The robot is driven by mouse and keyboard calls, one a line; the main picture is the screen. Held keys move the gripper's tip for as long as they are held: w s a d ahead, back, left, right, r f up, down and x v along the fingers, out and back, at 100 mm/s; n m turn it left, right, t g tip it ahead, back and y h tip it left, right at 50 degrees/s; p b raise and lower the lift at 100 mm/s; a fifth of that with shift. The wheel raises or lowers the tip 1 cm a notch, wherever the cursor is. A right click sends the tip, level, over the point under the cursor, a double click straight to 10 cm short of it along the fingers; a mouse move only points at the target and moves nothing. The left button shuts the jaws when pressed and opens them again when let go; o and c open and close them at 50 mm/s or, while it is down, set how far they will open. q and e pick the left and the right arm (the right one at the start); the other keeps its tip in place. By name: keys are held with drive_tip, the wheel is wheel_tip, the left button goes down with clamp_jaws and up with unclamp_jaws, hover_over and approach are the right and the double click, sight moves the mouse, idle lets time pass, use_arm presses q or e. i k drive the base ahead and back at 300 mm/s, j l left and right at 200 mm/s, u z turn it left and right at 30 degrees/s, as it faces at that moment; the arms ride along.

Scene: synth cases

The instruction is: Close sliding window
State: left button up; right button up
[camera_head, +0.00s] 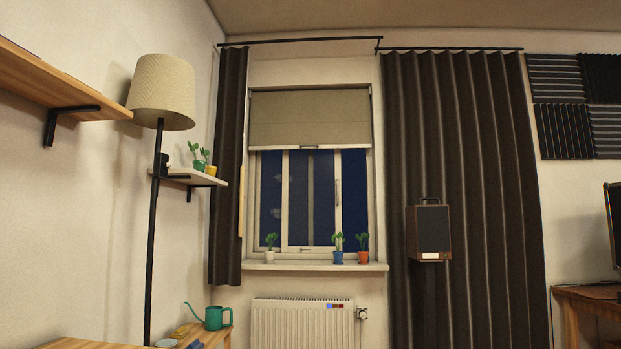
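The window (285,205) is in the far wall, with a pale frame and dark blue panes. Upright frame bars overlap in the middle, and a slim vertical handle (338,191) sits on the bar right of centre. I cannot tell for sure how far the sliding sash is open. A beige blind (309,118) covers the upper part of the window. Neither of my grippers is in view.
A radiator (300,325) is below. Dark curtains (465,180) flank the window. A speaker (428,232) stands right, a floor lamp (162,92) left.

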sight(312, 204)
drive_tip(key=i+l+z, duration=0.1)
drive_tip(key=i+l, duration=0.15)
drive_tip(key=i, duration=0.15)
drive_tip(key=i+l+z, duration=0.1)
drive_tip(key=i+l, duration=0.25)
drive_tip(key=i, duration=1.55)
drive_tip(key=i+l+u, duration=0.1)
drive_tip(key=i, duration=0.7)
